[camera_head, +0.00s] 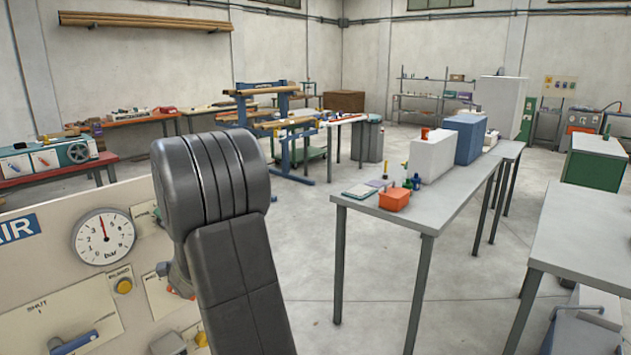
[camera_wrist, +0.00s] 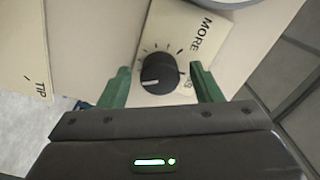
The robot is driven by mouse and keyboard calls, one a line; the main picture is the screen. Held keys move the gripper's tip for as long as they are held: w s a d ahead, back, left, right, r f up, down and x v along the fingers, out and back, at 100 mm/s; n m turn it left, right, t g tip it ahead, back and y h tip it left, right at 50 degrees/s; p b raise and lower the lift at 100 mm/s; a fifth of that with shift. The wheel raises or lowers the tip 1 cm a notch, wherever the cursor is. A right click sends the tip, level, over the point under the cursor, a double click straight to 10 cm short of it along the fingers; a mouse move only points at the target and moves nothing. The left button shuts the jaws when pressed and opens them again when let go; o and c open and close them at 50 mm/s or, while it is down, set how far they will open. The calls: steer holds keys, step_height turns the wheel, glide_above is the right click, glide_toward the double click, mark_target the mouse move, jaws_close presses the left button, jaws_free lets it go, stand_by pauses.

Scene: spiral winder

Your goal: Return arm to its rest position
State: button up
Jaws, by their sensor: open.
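My arm (camera_head: 225,220) rises in the middle foreground of the head view, bent at a dark grey joint, close in front of the beige panel. My gripper (camera_wrist: 162,82) shows in the wrist view with its two green fingers spread apart. A black knob (camera_wrist: 161,73) on a beige plate reading "MORE" lies in view between the fingers. Whether the fingers touch the knob or stand off from it, I cannot tell. The gripper itself is hidden behind the arm in the head view.
The panel carries a pressure gauge (camera_head: 103,238), a yellow button (camera_head: 123,285) and a blue-handled valve (camera_head: 75,343) by a "SHUT" label. A grey table (camera_head: 455,190) with boxes and an orange bin (camera_head: 394,199) stands to the right. Open floor lies between.

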steer(key=n+p, duration=0.3)
steer(key=n, duration=0.4)
steer(key=n+p, duration=0.4)
steer(key=n, duration=0.4)
steer(key=shift+w+d+f, duration=0.1)
steer(key=shift+w, duration=0.05)
steer(key=shift+n, duration=0.3)
stand_by(0.4)
